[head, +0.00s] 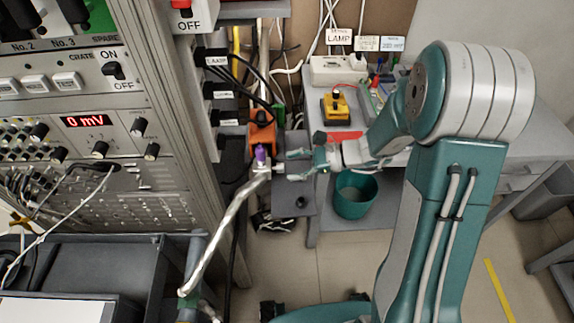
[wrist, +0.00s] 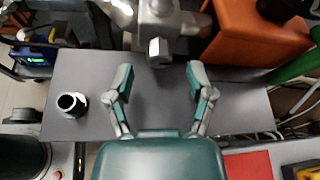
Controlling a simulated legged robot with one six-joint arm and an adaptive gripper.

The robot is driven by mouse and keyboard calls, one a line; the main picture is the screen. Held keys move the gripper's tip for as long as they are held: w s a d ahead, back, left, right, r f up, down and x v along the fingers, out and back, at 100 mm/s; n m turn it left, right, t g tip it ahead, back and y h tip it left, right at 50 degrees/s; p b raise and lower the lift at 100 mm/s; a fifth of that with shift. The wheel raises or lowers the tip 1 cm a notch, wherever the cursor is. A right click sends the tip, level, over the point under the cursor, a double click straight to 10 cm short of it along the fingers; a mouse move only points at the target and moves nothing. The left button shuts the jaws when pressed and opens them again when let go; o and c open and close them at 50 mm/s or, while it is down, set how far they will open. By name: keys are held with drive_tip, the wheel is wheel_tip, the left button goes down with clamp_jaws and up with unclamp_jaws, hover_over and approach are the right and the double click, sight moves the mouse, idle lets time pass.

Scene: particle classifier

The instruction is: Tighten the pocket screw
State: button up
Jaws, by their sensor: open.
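In the wrist view, a small pale screw head (wrist: 158,48), which looks like the pocket screw, sticks out of a silver metal fitting (wrist: 168,22) at the top centre. My gripper (wrist: 158,78) is open, with one finger on each side of the line to the screw head. The fingertips appear just short of it and nothing is between them. In the head view, my gripper (head: 291,166) is at the right side of the metal fitting (head: 262,172), below a purple part (head: 261,155). The screw is too small to tell there.
An orange block (wrist: 255,35) stands right of the fitting. A grey shelf (wrist: 75,75) lies below, with a black round knob (wrist: 70,103). A metal pipe (head: 222,232) runs down from the fitting. A teal bucket (head: 355,194) stands right of the shelf. The instrument rack (head: 90,130) fills the left.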

drive_tip(key=shift+x, duration=0.85)
clamp_jaws()
